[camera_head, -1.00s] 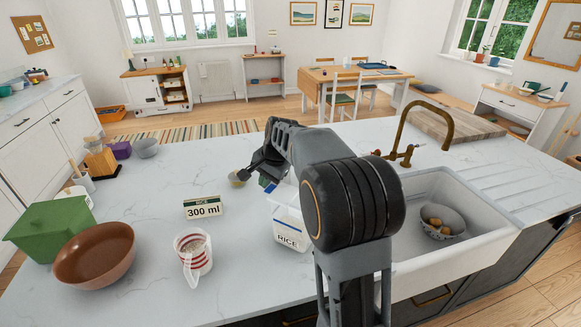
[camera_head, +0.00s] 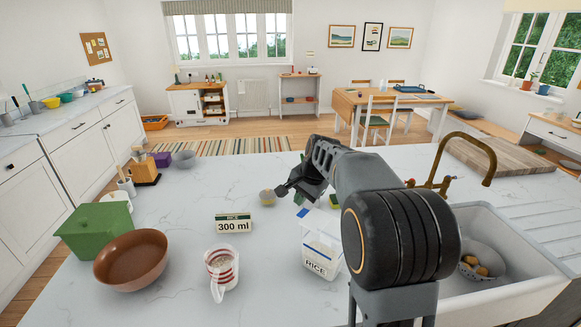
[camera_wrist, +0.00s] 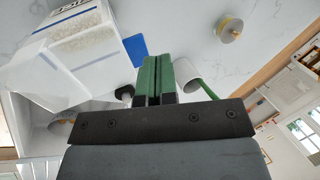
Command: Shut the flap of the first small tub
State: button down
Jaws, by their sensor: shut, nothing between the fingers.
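A clear-sided white tub labelled RICE (camera_head: 322,257) stands upright on the worktop, left of the sink. In the wrist view the tub (camera_wrist: 88,36) is at the upper left with rice showing inside. A translucent panel (camera_wrist: 38,82) that looks like its flap stands out from it, open. A blue tab (camera_wrist: 133,46) shows beside the tub; it also shows in the head view (camera_head: 301,213). My gripper (camera_wrist: 158,72) has green fingers pressed together and empty, apart from the tub. In the head view my gripper (camera_head: 301,198) is above and behind the tub, partly hidden by my arm.
A measuring jug (camera_head: 221,272), a 300 ml sign (camera_head: 234,224) and a brown bowl (camera_head: 131,258) stand to the left. A green box (camera_head: 92,230) is farther left. A small round pot (camera_head: 267,197) is behind. The sink (camera_head: 530,280) and tap (camera_head: 470,150) are right.

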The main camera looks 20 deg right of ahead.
jog(key=w+a+r, duration=0.3)
jog(key=w+r, duration=0.1)
jog(key=r, duration=0.6)
jog(key=shift+w, duration=0.25)
